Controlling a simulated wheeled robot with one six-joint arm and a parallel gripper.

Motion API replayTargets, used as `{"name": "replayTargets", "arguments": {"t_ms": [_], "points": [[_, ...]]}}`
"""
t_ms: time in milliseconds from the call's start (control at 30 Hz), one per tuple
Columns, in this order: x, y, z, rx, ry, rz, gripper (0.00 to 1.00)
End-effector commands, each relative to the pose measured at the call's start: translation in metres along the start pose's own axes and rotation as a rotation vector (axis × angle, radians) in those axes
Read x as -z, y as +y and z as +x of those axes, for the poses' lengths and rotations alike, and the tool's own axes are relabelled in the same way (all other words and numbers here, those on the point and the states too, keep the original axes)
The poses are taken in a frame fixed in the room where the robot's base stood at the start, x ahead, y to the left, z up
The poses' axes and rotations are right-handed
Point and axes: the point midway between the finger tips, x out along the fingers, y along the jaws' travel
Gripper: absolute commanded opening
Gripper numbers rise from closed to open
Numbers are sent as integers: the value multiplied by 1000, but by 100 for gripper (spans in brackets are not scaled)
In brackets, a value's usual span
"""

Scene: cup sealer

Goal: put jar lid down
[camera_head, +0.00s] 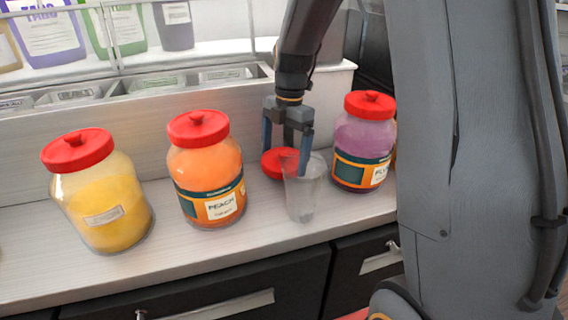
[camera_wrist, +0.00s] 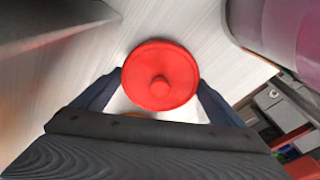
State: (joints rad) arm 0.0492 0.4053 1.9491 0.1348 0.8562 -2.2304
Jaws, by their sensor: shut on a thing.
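My gripper (camera_head: 286,158) points down over the counter, its two blue fingers on either side of a red jar lid (camera_head: 275,163). In the wrist view the round red lid (camera_wrist: 160,75), with a small knob in its middle, sits between the fingertips, and my gripper (camera_wrist: 160,90) is shut on it. The lid is low, at or just above the counter; I cannot tell whether it touches. A clear cup (camera_head: 305,190) stands in front of the lid and partly covers it in the head view.
A yellow jar (camera_head: 105,205), a peach jar (camera_head: 207,180) and a purple plum jar (camera_head: 363,150) stand on the counter (camera_head: 180,255), all with red lids. The plum jar (camera_wrist: 285,30) is close on the right. Small bins (camera_head: 155,105) line the back.

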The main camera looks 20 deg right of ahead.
Motion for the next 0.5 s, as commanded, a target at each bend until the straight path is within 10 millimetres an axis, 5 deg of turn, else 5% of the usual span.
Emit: {"name": "replayTargets", "arguments": {"t_ms": [233,500], "points": [[-3,-1,31,3,2,0,71],[-4,0,34,0,0,0,71]]}}
